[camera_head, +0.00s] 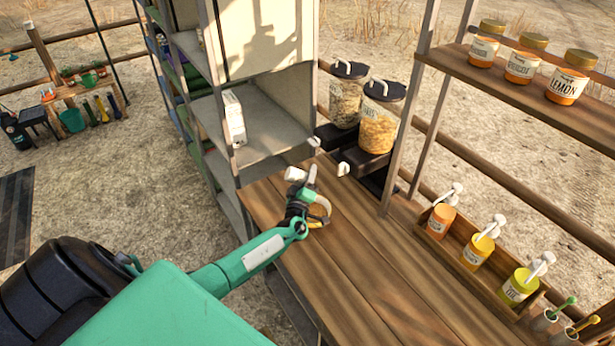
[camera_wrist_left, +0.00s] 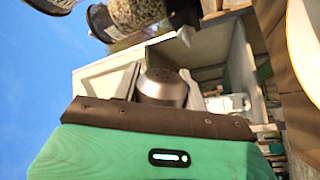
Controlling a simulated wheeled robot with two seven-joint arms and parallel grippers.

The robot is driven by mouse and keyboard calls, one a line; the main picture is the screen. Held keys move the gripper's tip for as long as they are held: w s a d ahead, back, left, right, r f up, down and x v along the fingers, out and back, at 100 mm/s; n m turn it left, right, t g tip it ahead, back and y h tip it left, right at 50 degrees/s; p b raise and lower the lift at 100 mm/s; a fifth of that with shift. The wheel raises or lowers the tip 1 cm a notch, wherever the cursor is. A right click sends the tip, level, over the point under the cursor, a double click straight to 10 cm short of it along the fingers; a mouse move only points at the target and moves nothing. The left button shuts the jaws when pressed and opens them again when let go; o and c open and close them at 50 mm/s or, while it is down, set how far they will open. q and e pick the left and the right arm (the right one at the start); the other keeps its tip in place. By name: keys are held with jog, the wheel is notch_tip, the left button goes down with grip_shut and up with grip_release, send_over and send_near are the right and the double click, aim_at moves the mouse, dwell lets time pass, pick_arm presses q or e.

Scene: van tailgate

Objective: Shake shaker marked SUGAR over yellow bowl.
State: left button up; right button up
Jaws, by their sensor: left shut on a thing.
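My left gripper (camera_head: 306,184) is over the wooden counter, shut on a shaker. In the left wrist view the shaker (camera_wrist_left: 163,86) shows a grey metallic body and a domed top with small holes, between the two pale fingers. No SUGAR marking can be read on it. The yellow bowl (camera_head: 322,211) shows only as a curved yellow rim just beside and below the gripper, mostly hidden by it. A pale, curved bowl edge (camera_wrist_left: 306,40) also shows at the right of the left wrist view. My right gripper is not in view.
Two cereal dispensers (camera_head: 379,118) stand behind the counter (camera_head: 350,270). A rack (camera_head: 440,248) with several pump bottles is at the right, below a shelf (camera_head: 530,84) of labelled jars. A grey shelf unit (camera_head: 270,105) stands behind the gripper. The counter's front middle is clear.

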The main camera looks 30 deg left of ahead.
pick_arm(q)
notch_tip(320, 180, down, 5)
jog(key=b, duration=0.4)
jog(key=shift+w, duration=0.1)
